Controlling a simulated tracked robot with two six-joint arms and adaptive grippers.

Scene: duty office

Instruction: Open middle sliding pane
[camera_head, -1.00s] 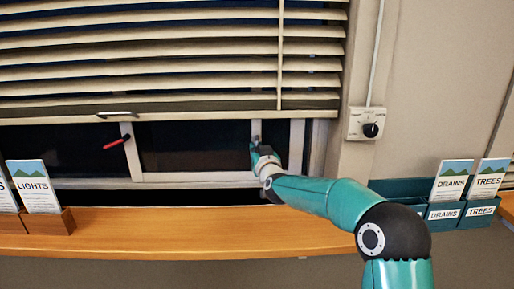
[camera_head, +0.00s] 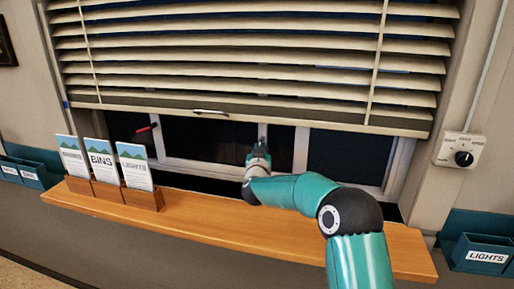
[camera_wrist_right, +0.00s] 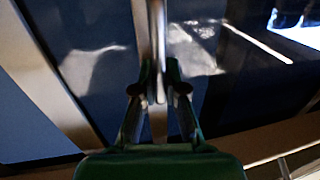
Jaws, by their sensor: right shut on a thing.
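The middle sliding pane (camera_head: 195,142) is dark glass in a pale frame behind the half-lowered blind. A red lever (camera_head: 146,128) shows at its left upright. My right gripper (camera_head: 258,152) is at the pane's right side. In the right wrist view my two fingers (camera_wrist_right: 158,82) are shut on a pale upright bar (camera_wrist_right: 152,35), apparently the pane's handle. A wide dark area (camera_head: 338,155) lies between the pale upright (camera_head: 300,148) right of my gripper and the window's right jamb. The pane's top is hidden by the blind. My left gripper is not in view.
The slatted blind (camera_head: 245,60) hangs over the upper window. Leaflet holders with BINS and LIGHTS cards (camera_head: 101,160) stand on the left of the wooden sill (camera_head: 215,216). A dial box (camera_head: 461,151) is on the right wall above a teal LIGHTS holder (camera_head: 483,254).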

